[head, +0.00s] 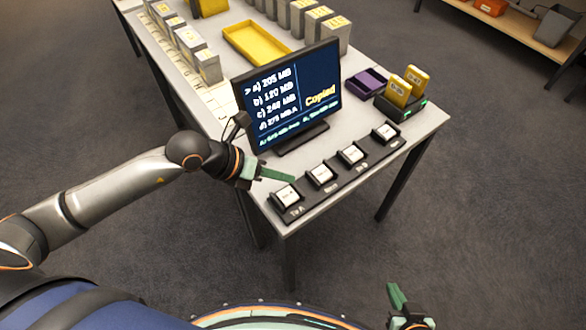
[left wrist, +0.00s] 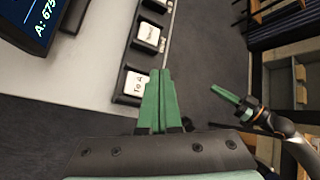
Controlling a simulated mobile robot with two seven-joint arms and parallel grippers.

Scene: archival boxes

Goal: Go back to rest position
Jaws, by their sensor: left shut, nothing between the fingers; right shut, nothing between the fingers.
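My left gripper (head: 277,174) is shut and empty, just left of and above the nearest button of the button strip on the table's front corner. In the left wrist view its two green fingers (left wrist: 158,100) lie together beside the button marked "To A" (left wrist: 134,86). My right gripper (head: 396,297) is low at the bottom right of the head view, clear of the table, its green fingers together and empty. It also shows in the left wrist view (left wrist: 226,96).
A monitor (head: 288,98) showing a size list and "Copied" stands behind the button strip (head: 330,190). A dock with two yellow cartridges (head: 398,90), a purple tray (head: 365,84), a yellow tray (head: 262,44) and several grey boxes (head: 190,42) share the table. Open floor lies in front.

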